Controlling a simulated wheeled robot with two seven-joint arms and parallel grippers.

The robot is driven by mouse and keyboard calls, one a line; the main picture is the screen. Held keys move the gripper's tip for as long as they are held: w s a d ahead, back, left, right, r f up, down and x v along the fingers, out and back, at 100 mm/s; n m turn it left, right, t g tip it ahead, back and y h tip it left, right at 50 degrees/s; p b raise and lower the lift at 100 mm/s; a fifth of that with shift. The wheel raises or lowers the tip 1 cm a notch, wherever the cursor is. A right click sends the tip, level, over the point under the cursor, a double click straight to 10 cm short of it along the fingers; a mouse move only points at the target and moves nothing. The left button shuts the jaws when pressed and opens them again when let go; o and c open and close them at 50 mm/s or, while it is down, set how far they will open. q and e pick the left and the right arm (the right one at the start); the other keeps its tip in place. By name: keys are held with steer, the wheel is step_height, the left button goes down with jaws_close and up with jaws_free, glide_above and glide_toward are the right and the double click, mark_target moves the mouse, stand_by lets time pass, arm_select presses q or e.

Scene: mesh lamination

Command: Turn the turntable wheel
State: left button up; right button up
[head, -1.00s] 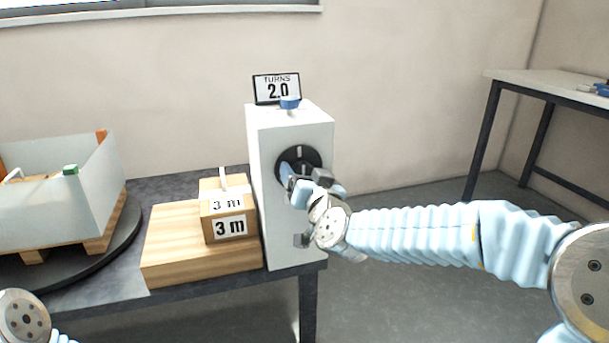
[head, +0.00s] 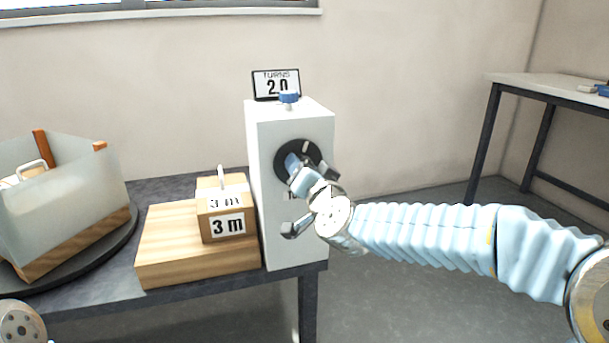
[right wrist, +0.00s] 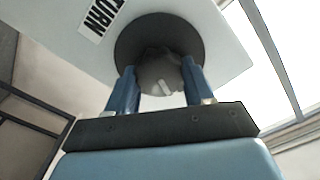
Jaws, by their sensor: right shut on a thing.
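A white box (head: 290,230) stands at the table's right end, with a black round dial (head: 283,159) on its front face. The dial's grey knob (right wrist: 160,76) shows in the right wrist view between two blue fingers. My right gripper (head: 298,172) is shut on this knob and partly hides it in the head view. A sign on top of the box (head: 277,85) reads TURNS 2.0. At the left, a round dark turntable (head: 112,250) carries a load wrapped in translucent mesh (head: 75,203). Of my left arm only a round joint shows at the bottom left; its gripper is out of view.
A wooden block (head: 198,264) with a small carton marked 3 m (head: 224,227) on it stands between turntable and box. A blue knob (head: 289,97) sits on the box top. Another table (head: 540,85) stands at the back right. The floor between is clear.

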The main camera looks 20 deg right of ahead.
steer(key=o, duration=1)
steer(key=s, duration=1.4)
steer(key=shift+d, duration=0.3)
steer(key=shift+w, duration=0.1)
